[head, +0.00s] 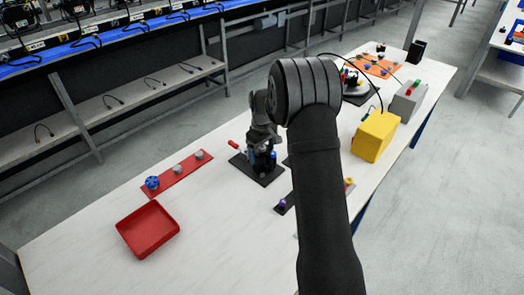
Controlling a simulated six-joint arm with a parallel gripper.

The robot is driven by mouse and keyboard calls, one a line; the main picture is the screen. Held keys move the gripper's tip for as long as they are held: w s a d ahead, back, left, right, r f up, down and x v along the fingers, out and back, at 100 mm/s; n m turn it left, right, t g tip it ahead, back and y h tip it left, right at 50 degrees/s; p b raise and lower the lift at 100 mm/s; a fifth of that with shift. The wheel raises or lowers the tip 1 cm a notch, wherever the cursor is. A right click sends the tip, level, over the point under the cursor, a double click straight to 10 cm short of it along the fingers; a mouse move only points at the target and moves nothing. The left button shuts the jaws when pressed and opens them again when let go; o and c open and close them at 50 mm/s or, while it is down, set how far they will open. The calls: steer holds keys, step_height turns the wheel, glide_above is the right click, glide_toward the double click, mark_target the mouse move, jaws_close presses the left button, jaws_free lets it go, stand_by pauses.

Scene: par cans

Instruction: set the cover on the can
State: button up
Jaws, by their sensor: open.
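My gripper (262,143) is open and points down over a black square base (243,168) near the middle of the table. Small blue parts (271,156) and a red-tipped piece (233,144) show at this base, partly hidden by my gripper. I cannot tell whether my fingers touch anything there. A red strip (179,174) to the left carries a blue knob-like piece (152,183) and two small grey round pieces (177,168). The can and the cover are too small and too hidden to tell for sure.
An empty red tray (146,229) lies at the front left. A yellow box (375,136) and a grey box (407,99) stand to the right. An orange mat (375,66) with small parts lies at the back. The white tabletop is clear around the tray. My arm hides the table's middle right.

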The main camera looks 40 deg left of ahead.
steer(key=o, duration=0.3)
step_height(320, 180, up, 18)
steer(key=shift+f, duration=0.25)
stand_by(0.3)
step_height(320, 180, down, 18)
steer(key=shift+r, duration=0.25)
stand_by(0.4)
steer(key=shift+r, duration=0.1)
